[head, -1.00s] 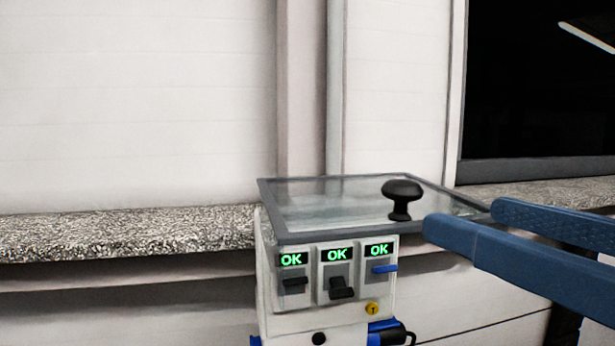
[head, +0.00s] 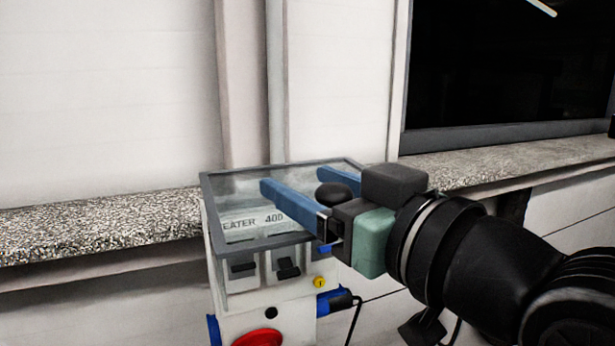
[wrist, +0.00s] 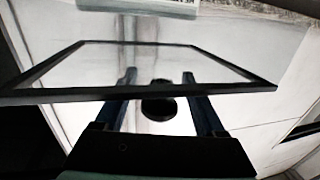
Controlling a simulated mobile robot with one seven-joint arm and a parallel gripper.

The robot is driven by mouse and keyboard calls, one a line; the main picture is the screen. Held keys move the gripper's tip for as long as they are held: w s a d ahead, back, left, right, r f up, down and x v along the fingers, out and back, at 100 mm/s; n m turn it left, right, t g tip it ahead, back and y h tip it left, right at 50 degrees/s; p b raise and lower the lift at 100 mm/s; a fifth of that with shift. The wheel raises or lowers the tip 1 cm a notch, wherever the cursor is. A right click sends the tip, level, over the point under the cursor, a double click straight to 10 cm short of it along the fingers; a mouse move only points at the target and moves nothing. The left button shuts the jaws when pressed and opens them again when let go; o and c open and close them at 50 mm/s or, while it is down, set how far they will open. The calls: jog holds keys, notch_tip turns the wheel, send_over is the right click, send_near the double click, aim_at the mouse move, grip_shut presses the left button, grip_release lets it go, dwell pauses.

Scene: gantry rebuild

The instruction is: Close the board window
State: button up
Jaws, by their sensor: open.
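The board window (head: 235,181) is a clear pane in a grey frame, standing out over the front of the white switch board (head: 222,322) like a raised lid. Its frame also shows in the wrist view (wrist: 60,80). A black round knob (head: 333,191) sits on the pane. My gripper (head: 300,180) is open, with its blue fingers on either side of the knob. In the wrist view, the knob (wrist: 158,106) is between the two fingers (wrist: 158,80). Whether either finger touches it I cannot tell. The front frame edge and my gripper hide the green displays.
Black switches (head: 288,269) and a red button (head: 257,338) are on the board front. A blue plug (head: 335,301) with a cable sticks out at its right. A speckled stone ledge (head: 100,224) runs along the white wall behind. A dark window (head: 500,70) is at the right.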

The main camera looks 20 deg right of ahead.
grip_shut()
dwell(1.4)
